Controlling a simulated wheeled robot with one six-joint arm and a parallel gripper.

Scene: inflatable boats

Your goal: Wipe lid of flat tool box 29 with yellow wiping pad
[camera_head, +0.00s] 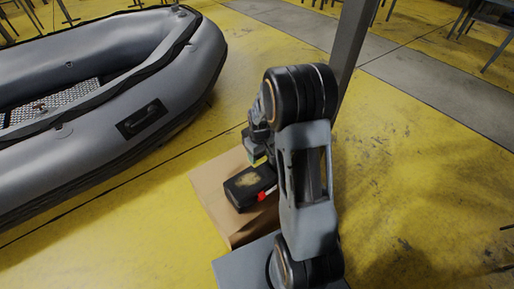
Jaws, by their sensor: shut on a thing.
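The flat tool box (241,195) is black with red on its front right side. It lies on a brown box-like stand, left of my arm. A tan, dirty-looking patch (249,181) shows on its lid. My gripper (257,160) is above the far edge of the tool box, partly hidden by my arm. It is shut on the yellow wiping pad (259,162), of which only a small yellow-green strip shows. I cannot tell whether the pad touches the lid. No number is readable on the box.
The brown stand (207,186) has bare top around the tool box. A grey inflatable boat (150,85) lies on the left. A grey post (349,45) rises behind my arm. The yellow floor (420,180) at right is clear. Table or chair legs show at top right.

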